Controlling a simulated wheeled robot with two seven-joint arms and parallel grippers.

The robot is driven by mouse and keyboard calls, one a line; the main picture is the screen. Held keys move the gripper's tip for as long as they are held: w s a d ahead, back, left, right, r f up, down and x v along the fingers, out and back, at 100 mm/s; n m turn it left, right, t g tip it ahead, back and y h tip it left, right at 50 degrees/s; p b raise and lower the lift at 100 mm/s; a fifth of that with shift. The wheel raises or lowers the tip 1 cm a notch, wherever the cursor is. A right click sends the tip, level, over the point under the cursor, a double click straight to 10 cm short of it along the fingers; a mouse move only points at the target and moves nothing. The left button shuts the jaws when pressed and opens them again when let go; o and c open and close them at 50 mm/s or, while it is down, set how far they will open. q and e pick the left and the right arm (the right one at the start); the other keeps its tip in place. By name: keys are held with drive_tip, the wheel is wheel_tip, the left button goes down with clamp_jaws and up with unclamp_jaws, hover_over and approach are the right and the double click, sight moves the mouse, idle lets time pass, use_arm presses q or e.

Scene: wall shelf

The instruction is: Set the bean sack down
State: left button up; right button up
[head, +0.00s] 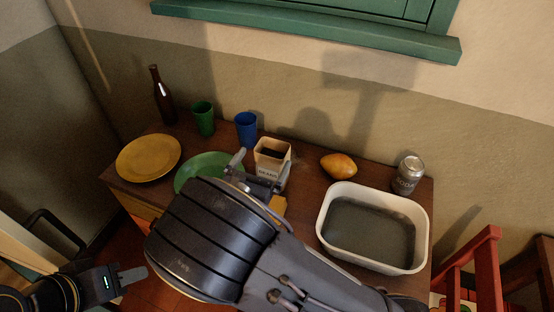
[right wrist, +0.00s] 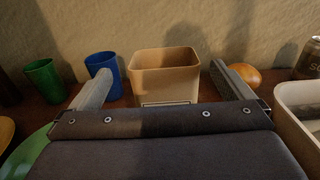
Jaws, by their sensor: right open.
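The bean sack (head: 267,160) is a tan, square, open-topped bag with a dark inside and a label on its front. It stands upright on the wooden table, behind the middle. In the right wrist view the sack (right wrist: 165,75) is straight ahead, its lower part hidden by my gripper. My right gripper (head: 261,170) is open, with its fingers spread to either side of the sack and gaps showing between them and its sides. My left gripper (head: 128,275) is low at the left, away from the table top; its finger gap is not clear.
A green plate (head: 205,165), yellow plate (head: 148,158), brown bottle (head: 161,95), green cup (head: 203,118) and blue cup (head: 246,130) stand left of the sack. Right are an orange fruit (head: 338,166), a can (head: 408,175) and a white tub (head: 425,235).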

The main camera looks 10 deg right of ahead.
sight(275, 143)
drive_tip(key=p+x, duration=0.2)
drive_tip(key=x, duration=0.4)
drive_tip(key=shift+w+d, duration=0.1)
drive_tip(key=shift+d, duration=0.25)
drive_tip(key=shift+w+d, duration=0.25)
drive_tip(key=shift+w, duration=0.2)
drive_tip(key=c, duration=1.6)
drive_tip(key=shift+c, duration=1.2)
drive_tip(key=shift+r, duration=0.15)
